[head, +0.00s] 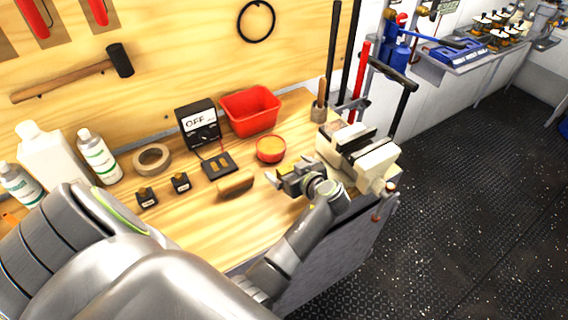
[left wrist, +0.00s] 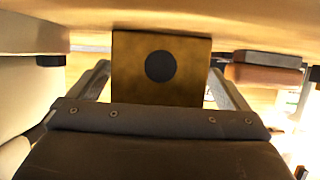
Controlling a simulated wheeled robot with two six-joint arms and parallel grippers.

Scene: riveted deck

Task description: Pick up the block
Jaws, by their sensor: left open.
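A small brown wooden block (head: 236,184) lies on the bench, left of my left gripper (head: 274,180). In the left wrist view, a brown face with a dark round spot (left wrist: 160,94) stands straight ahead between the fingers; it looks like the block's end. My left gripper is open, low over the bench, its jaws pointing at the block. In the head view a small gap shows between the fingertips and the block. My right gripper is in neither view.
A cream vise (head: 355,155) stands close behind my left gripper. A red bowl (head: 270,150), red bin (head: 250,110), meter (head: 198,125), tape roll (head: 152,159) and two small dark weights (head: 148,198) are nearby. Bare wood lies in front of the block.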

